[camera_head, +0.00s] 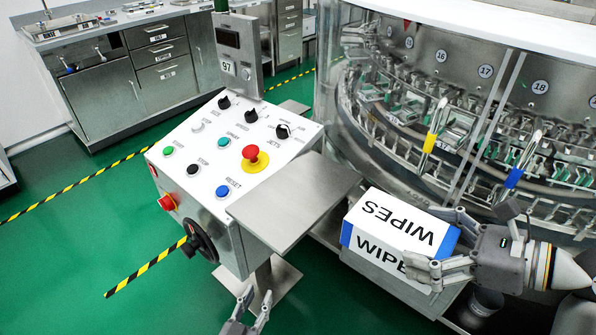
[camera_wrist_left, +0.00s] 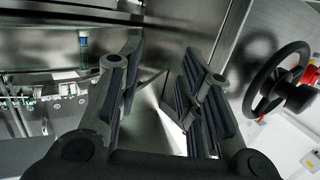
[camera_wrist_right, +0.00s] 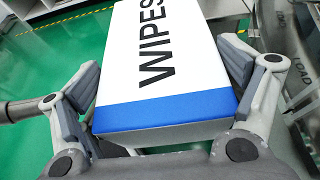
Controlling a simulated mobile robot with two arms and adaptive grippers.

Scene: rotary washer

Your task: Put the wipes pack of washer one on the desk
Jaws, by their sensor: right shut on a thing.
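The wipes pack (camera_head: 395,222) is a white box with blue ends and black WIPES lettering. My right gripper (camera_head: 437,243) is shut on it, with fingers on two opposite sides at its right end. The pack also fills the space between the fingers in the right wrist view (camera_wrist_right: 160,70). It is beside the right edge of a flat steel plate (camera_head: 297,200) joined to the control panel, and over a steel ledge (camera_head: 385,285); I cannot tell whether it touches the ledge. My left gripper (camera_head: 247,312) is low at the bottom edge, open and empty, its fingers apart in the left wrist view (camera_wrist_left: 160,95).
The control panel (camera_head: 215,160) has several buttons, knobs and a red emergency stop; a black handwheel (camera_head: 200,243) is on its side. The rotary washer (camera_head: 480,110) with numbered stations stands at the right behind clear guarding. A steel counter (camera_head: 120,30) is at the back left. The plate is bare.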

